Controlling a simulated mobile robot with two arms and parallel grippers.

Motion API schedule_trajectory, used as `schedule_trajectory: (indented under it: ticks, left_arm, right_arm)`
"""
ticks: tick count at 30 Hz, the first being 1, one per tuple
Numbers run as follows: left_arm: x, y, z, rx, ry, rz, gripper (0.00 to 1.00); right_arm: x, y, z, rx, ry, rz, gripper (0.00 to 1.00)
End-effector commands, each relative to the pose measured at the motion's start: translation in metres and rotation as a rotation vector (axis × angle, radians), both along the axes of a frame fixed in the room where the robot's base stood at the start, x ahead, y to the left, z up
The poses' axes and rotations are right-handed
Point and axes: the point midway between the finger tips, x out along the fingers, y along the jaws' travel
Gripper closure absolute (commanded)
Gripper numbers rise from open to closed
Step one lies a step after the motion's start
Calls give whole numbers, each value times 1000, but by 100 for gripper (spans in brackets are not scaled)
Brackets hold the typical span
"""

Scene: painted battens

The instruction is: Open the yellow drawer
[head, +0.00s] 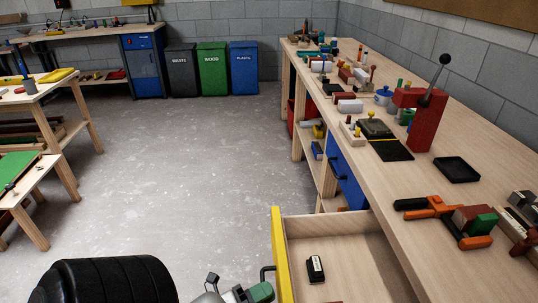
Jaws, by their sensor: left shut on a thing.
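The yellow drawer (278,255) is pulled out from under the right-hand workbench, and its pale wooden inside shows. A small black-and-white item (316,269) lies in it. The drawer's dark bar handle (264,273) is on the left side of its yellow front. My left gripper (258,292) is at the bottom edge, shut on the handle; its green-tipped end hides the handle's lower part. My right gripper is not in view.
A blue drawer (345,178) sits beyond the yellow one under the workbench (455,190). The floor (180,170) to the left is clear; waste bins (213,68) stand at the back.

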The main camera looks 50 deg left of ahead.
Motion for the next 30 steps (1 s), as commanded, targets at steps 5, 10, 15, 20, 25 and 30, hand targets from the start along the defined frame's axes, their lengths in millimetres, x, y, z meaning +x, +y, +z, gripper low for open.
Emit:
schedule_trajectory:
  ticks: [5,10,15,20,25,30]
  left_arm:
    - [0,0,-1,2,2,-1,100]
    - [0,0,-1,1,2,-1,78]
    - [0,0,0,0,1,0,78]
    - [-10,2,-4,-1,2,1,78]
    - [-41,10,-11,-1,6,1,78]
    - [-73,19,-16,-1,5,0,78]
  right_arm:
    - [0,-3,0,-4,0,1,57]
    - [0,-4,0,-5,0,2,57]
    - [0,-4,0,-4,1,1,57]
    - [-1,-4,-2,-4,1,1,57]
    - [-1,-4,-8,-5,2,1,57]
    - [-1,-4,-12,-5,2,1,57]
